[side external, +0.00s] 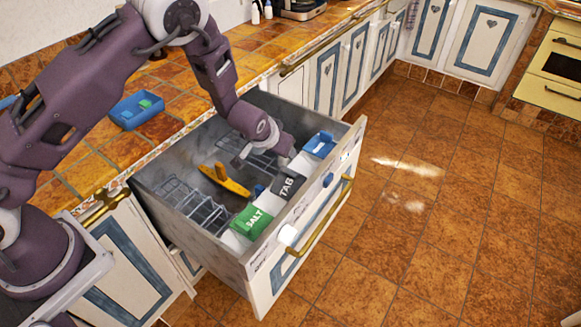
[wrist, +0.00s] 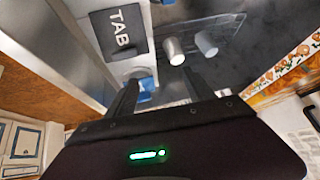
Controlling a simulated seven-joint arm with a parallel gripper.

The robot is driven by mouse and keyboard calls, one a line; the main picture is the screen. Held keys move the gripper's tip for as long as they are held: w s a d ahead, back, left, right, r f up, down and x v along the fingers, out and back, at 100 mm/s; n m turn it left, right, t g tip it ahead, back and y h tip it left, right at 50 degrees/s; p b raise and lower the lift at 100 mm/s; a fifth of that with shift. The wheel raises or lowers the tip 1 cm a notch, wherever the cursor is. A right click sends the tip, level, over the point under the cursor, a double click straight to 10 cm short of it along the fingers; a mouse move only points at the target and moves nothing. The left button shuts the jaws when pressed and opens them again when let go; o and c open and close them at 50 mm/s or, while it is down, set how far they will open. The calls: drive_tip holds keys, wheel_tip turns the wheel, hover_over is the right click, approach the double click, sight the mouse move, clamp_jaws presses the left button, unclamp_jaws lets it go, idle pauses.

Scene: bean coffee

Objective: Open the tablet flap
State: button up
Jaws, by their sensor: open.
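The tablet flap (side external: 289,184) is a dark panel marked TAB at the front of the pulled-out drawer. It also shows in the wrist view (wrist: 122,33), where it looks flat over a pale compartment. My gripper (wrist: 163,86) is open with nothing between its fingers, over the inside of the drawer. Its fingertips are below and right of the flap in the wrist view, and I see no contact with it. A blue piece (wrist: 146,86) shows by the left finger. In the side view, my wrist hides part of the drawer behind the flap.
The drawer (side external: 295,262) has a green SALT flap (side external: 252,220), a blue compartment (side external: 320,146), a yellow item (side external: 225,180) and wire racks (side external: 190,204). In the wrist view, a silver cylinder (wrist: 173,50) is near the fingers. A blue tray (side external: 136,110) sits on the counter.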

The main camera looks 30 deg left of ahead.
drive_tip(key=w+g, duration=0.1)
drive_tip(key=w+d+r+g, duration=0.1)
drive_tip(key=g, duration=0.1)
drive_tip(key=shift+r+h, duration=0.25)
drive_tip(key=shift+h, duration=0.15)
wheel_tip(320, 180, up, 5)
drive_tip(key=s+d+m+g+h, duration=0.1)
drive_tip(key=d+g, duration=0.2)
drive_tip(key=g, duration=0.1)
hover_over(286, 184)
drive_tip(key=w, duration=0.2)
drive_tip(key=f, duration=1.2)
drive_tip(key=shift+s+d, duration=0.2)
drive_tip(key=shift+d, duration=0.05)
clamp_jaws()
